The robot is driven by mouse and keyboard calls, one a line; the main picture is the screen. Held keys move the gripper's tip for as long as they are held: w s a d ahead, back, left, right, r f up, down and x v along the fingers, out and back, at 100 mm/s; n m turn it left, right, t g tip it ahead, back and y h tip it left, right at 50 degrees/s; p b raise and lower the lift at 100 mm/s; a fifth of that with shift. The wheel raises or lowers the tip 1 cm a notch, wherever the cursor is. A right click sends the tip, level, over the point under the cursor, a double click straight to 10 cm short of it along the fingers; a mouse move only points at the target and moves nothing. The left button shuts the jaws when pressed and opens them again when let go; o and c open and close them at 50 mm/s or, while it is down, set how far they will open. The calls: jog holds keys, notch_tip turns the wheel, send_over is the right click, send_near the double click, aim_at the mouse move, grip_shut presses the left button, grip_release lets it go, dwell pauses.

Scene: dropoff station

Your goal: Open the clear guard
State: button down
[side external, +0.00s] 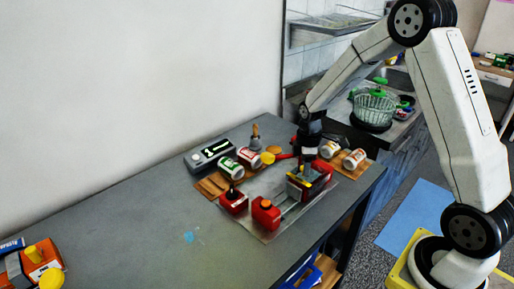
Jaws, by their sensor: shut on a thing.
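The clear guard (268,222) looks like a faint see-through sheet around the red parts on the grey table; its exact outline is hard to make out. A red block with a yellow and black top (318,177) and two smaller red units, one with a black knob (233,203) and one with an orange top (266,214), stand within its area. My gripper (309,154) points down at the far side of this group. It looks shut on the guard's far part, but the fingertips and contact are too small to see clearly.
White jars lie on wooden boards on the left (209,187) and right (362,165). A grey device (208,156) stands behind the left board. An orange box (38,262) is at the near left. The table's front left (140,240) is largely clear.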

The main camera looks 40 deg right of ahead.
jog(key=shift+r, duration=0.1)
jog(key=shift+c, duration=1.4)
grip_release()
jog(key=shift+r, duration=3.9)
jog(key=shift+a, duration=0.1)
